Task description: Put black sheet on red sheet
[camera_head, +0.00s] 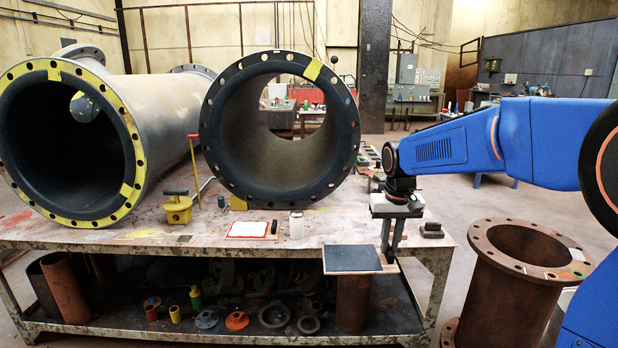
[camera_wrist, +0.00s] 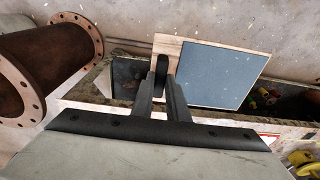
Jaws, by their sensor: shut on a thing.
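The black sheet (camera_head: 352,258) is a flat dark rectangle on a light wooden board (camera_head: 388,262). My gripper (camera_head: 390,252) is shut on the board's edge, at the right end, and holds it in front of the table's front edge. In the wrist view the black sheet (camera_wrist: 215,75) looks grey-blue, and my gripper (camera_wrist: 163,82) grips the bare wooden strip beside it. The red sheet (camera_head: 247,230) is a white sheet with a red border, lying flat on the table to the left of the black sheet. A sliver of it shows in the wrist view.
A white cylinder (camera_head: 296,225) stands just right of the red sheet. Large flanged pipes (camera_head: 281,180) lie on the table behind. A yellow block with a handle (camera_head: 178,208) is to the left. A rusty pipe (camera_head: 520,285) stands at the right.

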